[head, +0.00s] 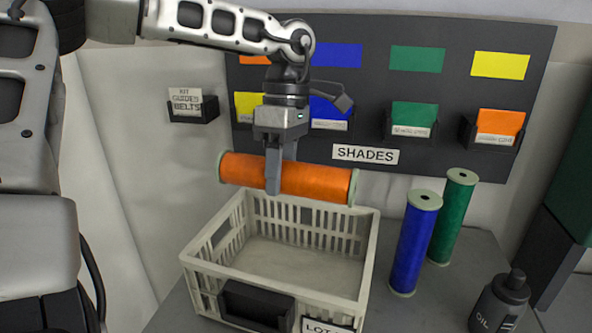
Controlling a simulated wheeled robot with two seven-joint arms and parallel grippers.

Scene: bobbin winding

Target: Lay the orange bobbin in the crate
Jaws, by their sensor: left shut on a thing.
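The orange bobbin (319,181) lies level, with pale green end flanges, and is held above the far side of the crate. My left gripper (275,180) points down and is shut around the bobbin a little left of its middle. The crate (203,267) is a cream slatted box on the table, and its visible floor is empty. The bobbin appears above the crate's far rim, and its left end reaches past the crate's far left corner in the picture. My right gripper is not in view.
A blue bobbin (416,243) and a green bobbin (452,217) stand upright right of the crate. A dark oil bottle (498,302) stands at the front right. A dark SHADES board (365,104) with colour cards and small holders is on the wall behind.

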